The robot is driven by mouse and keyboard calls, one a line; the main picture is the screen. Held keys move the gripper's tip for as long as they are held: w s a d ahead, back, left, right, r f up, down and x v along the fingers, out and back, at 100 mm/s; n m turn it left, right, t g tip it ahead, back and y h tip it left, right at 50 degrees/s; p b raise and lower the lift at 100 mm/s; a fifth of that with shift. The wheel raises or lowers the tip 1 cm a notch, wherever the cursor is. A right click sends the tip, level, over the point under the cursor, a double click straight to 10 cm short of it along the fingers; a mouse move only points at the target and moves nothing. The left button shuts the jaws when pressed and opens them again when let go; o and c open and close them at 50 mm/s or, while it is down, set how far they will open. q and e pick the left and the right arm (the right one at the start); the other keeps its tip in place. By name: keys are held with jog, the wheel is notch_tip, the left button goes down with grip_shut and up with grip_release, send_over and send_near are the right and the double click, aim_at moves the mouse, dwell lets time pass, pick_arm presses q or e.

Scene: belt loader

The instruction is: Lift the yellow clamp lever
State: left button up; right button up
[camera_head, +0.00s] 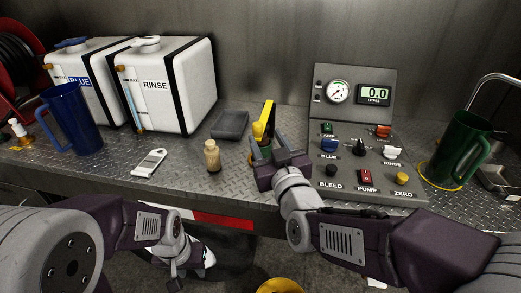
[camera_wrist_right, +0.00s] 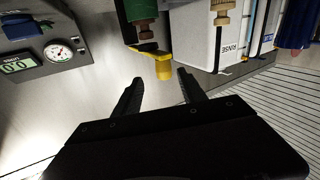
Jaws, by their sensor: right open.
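The yellow clamp lever (camera_head: 263,124) stands up near the middle of the bench in the head view, with a black part along its right side. Its lower end is hidden behind my right gripper (camera_head: 272,152). In the right wrist view, which is turned over, the yellow lever (camera_wrist_right: 163,66) shows just beyond the two spread fingers of my right gripper (camera_wrist_right: 159,76). The gripper is open, with nothing visible between its fingers. A green body with a brass fitting (camera_wrist_right: 145,30) is beside the lever. My left gripper (camera_head: 187,262) hangs low in front of the bench; its fingers are unclear.
A control panel (camera_head: 360,130) with gauge and buttons stands close right of my right gripper. White RINSE (camera_head: 180,85) and BLUE containers, a blue jug (camera_head: 75,120) and green jug (camera_head: 456,150) flank these.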

aim_at(255, 123)
jog(key=shift+s+a+f, duration=0.1)
jog(key=shift+a, duration=0.3)
jog(key=x, duration=0.9)
grip_shut()
dwell(1.0)
